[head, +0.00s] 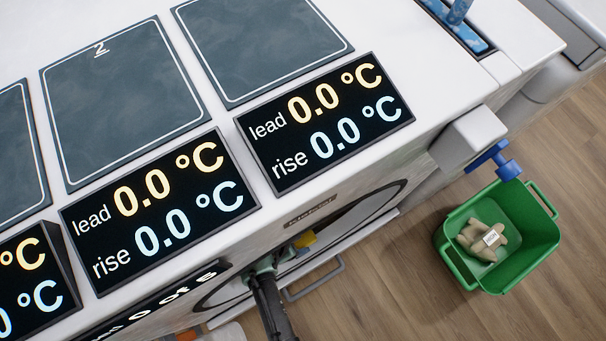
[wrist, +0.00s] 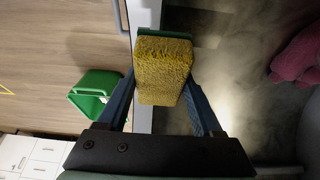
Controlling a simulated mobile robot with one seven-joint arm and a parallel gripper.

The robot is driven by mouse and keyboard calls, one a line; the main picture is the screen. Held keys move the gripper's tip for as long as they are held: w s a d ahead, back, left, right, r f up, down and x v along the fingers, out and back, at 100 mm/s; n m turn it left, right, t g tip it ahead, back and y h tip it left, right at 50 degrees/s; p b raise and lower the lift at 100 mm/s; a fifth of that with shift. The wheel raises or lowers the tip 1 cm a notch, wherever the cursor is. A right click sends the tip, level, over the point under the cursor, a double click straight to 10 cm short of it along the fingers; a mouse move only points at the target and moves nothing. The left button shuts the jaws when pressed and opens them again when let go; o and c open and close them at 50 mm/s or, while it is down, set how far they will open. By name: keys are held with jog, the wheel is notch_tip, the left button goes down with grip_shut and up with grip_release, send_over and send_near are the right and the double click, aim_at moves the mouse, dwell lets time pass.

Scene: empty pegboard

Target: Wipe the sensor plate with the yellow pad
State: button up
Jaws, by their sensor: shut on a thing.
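My gripper (head: 272,264) is low in front of the white bench, below the displays in the head view. It is shut on the yellow pad (head: 305,239). In the wrist view the pad (wrist: 162,70) is a rough yellow block with a green edge, held between the two blue fingers. Several dark, white-outlined plates lie on the bench top: one marked 2 (head: 125,100), one to its right (head: 262,45), and one cut off at the left (head: 15,150). The pad is apart from these plates. I cannot tell which is the sensor plate.
Black displays (head: 325,122) reading lead 0.0 °C and rise 0.0 °C stand in front of the plates. A green bin (head: 545,245) with a beige object (head: 480,240) stands on the wooden floor at right. A pink object (wrist: 298,55) shows at the right of the wrist view.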

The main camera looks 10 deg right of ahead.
jog(key=w+a+b, duration=0.2)
jog(key=w+b, duration=0.1)
jog(key=w, duration=0.4)
jog(key=f+b, duration=0.4)
jog(key=f, duration=0.1)
jog(key=f+b, duration=0.2)
jog(key=f, duration=0.1)
jog(key=shift+s+f+b, duration=0.1)
jog(key=shift+s+b, duration=0.15)
jog(key=shift+b, duration=0.05)
jog(key=shift+f+b, duration=0.35)
jog(key=shift+f, duration=0.1)
dwell(0.7)
jog(key=shift+s+d+r+p, duration=0.1)
jog(key=shift+s+d+p, duration=0.15)
jog(key=shift+s+p, duration=0.65)
jog(key=shift+s+d+p, duration=0.25)
jog(key=shift+s+p, duration=0.05)
jog(key=shift+s, duration=0.6)
jog(key=shift+w, duration=0.1)
jog(key=shift+w+a+b, duration=0.3)
jog(key=shift+w+b, duration=0.2)
jog(key=shift+w, duration=0.35)
jog(key=shift+w+a+b, duration=0.25)
jog(key=shift+w+b, duration=0.25)
jog(key=shift+w, duration=0.35)
jog(key=shift+w+a+b, duration=0.3)
jog(key=shift+w+b, duration=0.2)
jog(key=shift+w, duration=0.35)
